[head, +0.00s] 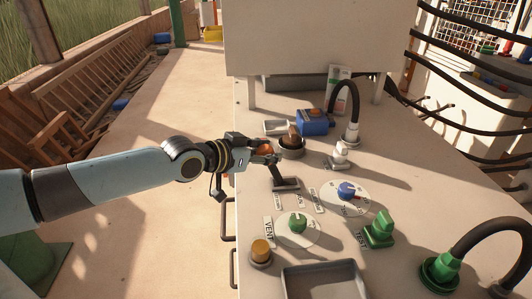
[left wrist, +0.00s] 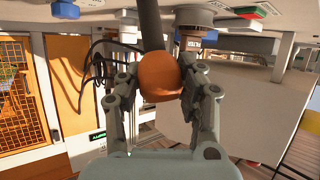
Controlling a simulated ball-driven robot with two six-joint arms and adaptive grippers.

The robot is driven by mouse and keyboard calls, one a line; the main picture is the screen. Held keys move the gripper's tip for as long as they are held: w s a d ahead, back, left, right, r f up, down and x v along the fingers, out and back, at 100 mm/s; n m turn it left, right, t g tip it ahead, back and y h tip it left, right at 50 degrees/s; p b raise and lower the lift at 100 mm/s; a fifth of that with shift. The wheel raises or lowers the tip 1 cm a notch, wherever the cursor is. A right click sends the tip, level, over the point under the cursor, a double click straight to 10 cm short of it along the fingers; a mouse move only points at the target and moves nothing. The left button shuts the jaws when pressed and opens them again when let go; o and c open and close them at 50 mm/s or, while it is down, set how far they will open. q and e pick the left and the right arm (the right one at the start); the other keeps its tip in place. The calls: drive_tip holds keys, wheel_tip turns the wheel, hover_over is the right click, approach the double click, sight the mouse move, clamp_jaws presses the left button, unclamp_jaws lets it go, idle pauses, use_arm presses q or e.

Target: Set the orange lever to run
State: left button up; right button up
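The orange lever has a round orange knob (left wrist: 160,77) on a dark shaft (head: 277,173) that rises from a slotted dark base plate (head: 286,184) on the panel. In the head view the shaft leans toward the upper left. My left gripper (head: 258,150) is at the knob and partly hides it. In the left wrist view the knob sits between the two fingers (left wrist: 160,85), which are spread on either side of it. A finger lies close to the knob's right side; firm contact cannot be told. Labels by the base are too small to read surely. My right gripper is not in view.
A green knob (head: 298,223) by a VENT label, a blue dial knob (head: 346,190) and a green TEST switch (head: 380,229) stand nearby. An amber button (head: 261,251) and a grey tray (head: 322,281) are at the front. A black hose (head: 347,98) arches behind.

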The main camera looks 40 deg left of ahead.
use_arm(q)
clamp_jaws()
drive_tip(key=shift+w, duration=0.1)
drive_tip(key=shift+w+d+r+p, duration=0.2)
drive_tip(key=shift+r+p, duration=0.05)
drive_tip(key=shift+p, duration=0.3)
drive_tip(key=w+d+g+p, duration=0.1)
drive_tip(key=p, duration=0.1)
drive_tip(key=w+r+m+g+y+p, duration=0.1)
drive_tip(key=p, duration=0.2)
drive_tip(key=shift+w+d+r, duration=0.1)
drive_tip(key=shift+w+d, duration=0.05)
drive_tip(key=shift+d, duration=0.25)
drive_tip(key=w+d+f+m+g+y+p, duration=0.1)
drive_tip(key=w+d+f+g+y+p, duration=0.1)
drive_tip(key=w+d+g+p, duration=0.1)
drive_tip(key=shift+w+d+g+p, duration=0.4)
drive_tip(key=shift+w+d+p, duration=0.35)
drive_tip(key=shift+w, duration=0.4)
